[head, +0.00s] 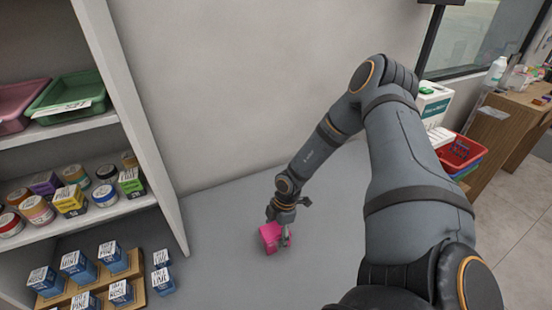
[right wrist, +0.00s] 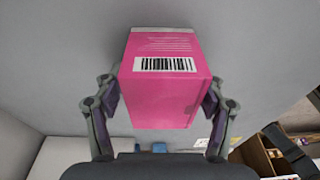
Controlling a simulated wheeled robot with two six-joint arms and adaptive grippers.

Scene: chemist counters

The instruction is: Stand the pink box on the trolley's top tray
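The pink box (head: 269,238) is at the grey counter in the middle of the head view. In the right wrist view the pink box (right wrist: 165,80) fills the space between the fingers, with a white barcode label facing the camera. My right gripper (head: 282,232) is shut on it, with a purple-padded finger against each side; the same gripper (right wrist: 160,105) shows in the wrist view. I cannot tell whether the box touches the counter. My left gripper is not in view. I cannot make out the trolley or its top tray.
A white shelf unit (head: 160,150) with jars and trays stands at the left. Blue boxes (head: 78,266) sit on a wooden stepped stand at lower left. A red basket (head: 460,153) is at the right. The grey counter (head: 215,210) around the pink box is clear.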

